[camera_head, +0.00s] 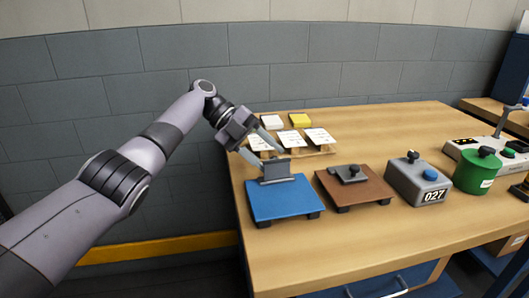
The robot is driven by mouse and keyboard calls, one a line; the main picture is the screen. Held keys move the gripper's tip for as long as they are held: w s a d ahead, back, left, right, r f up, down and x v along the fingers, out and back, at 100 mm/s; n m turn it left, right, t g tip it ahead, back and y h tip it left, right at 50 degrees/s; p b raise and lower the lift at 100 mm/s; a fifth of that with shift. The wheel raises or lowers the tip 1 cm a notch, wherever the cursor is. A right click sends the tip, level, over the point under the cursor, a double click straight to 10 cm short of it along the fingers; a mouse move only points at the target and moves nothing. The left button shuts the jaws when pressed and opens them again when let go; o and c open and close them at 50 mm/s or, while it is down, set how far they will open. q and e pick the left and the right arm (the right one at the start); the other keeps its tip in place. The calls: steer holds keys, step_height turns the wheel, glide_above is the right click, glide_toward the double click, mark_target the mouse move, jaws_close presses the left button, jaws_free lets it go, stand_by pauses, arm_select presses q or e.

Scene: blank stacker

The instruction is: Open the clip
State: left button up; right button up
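A blue board (285,204) on short dark feet sits near the left front corner of the wooden table. A grey block-like piece (276,172), which looks like the clip, stands at the back of the board. My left gripper (268,154) reaches in from the upper left, with its two pale fingers spread apart just above and behind the grey piece. I cannot tell whether a finger touches it. Whether the clip is open or closed is too small to tell. My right gripper is not in view.
A brown board (367,187) with a grey knobbed plate lies to the right. Beyond it are a grey box (408,185) marked 027 and a green canister (474,174). White cards (319,138) stand behind, with white and yellow pads (300,119). The table's back middle is clear.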

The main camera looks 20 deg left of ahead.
arm_select(q)
step_height(320, 180, up, 20)
steer(key=p, duration=0.7)
stand_by(0.4)
